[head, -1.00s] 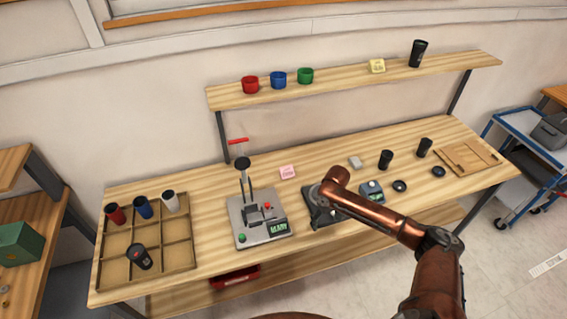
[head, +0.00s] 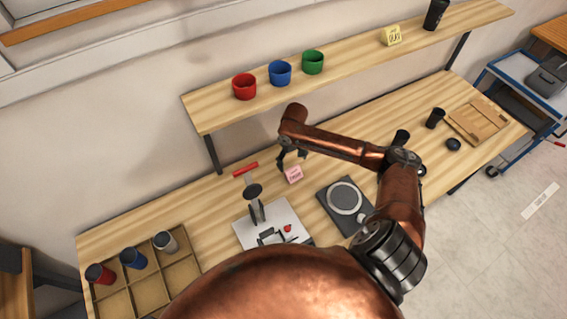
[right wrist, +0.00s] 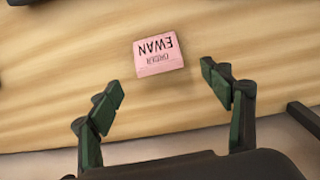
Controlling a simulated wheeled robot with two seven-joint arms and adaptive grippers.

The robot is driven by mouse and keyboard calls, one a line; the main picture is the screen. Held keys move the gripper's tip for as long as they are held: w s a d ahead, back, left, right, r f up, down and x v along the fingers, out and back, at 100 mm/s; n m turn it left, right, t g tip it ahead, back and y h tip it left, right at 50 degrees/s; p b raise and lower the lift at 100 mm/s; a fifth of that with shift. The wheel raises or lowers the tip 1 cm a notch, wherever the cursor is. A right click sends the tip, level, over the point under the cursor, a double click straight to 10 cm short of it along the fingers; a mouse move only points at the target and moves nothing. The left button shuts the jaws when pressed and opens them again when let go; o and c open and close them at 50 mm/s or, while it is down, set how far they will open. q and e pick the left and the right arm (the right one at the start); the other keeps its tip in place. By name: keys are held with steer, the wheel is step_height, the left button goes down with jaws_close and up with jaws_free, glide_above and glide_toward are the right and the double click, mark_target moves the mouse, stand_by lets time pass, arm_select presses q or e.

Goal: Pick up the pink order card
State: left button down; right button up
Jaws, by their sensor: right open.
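The pink order card (head: 293,174) stands on the workbench between the press and the shelf. My right gripper (head: 291,159) is right by the card in the head view. In the right wrist view my right gripper (right wrist: 165,95) is open, with its two fingers spread wide. The card lies beyond the fingertips, roughly centred between them, and is not gripped. My left gripper is not in view.
A round-plated device (head: 345,197) is to the right. A divided tray (head: 188,264) holds several cups. The shelf (head: 225,112) with red, blue and green cups overhangs behind.

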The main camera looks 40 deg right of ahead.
mark_target(293, 171)
steer(key=shift+d+f, duration=0.1)
steer(key=shift+f, duration=0.2)
steer(key=f, duration=0.6)
steer(key=shift+s+f, duration=0.2)
steer(key=shift+s, duration=0.2)
steer(key=shift+f, duration=0.35)
steer(key=shift+c, duration=0.4)
steer(key=c, duration=1.1)
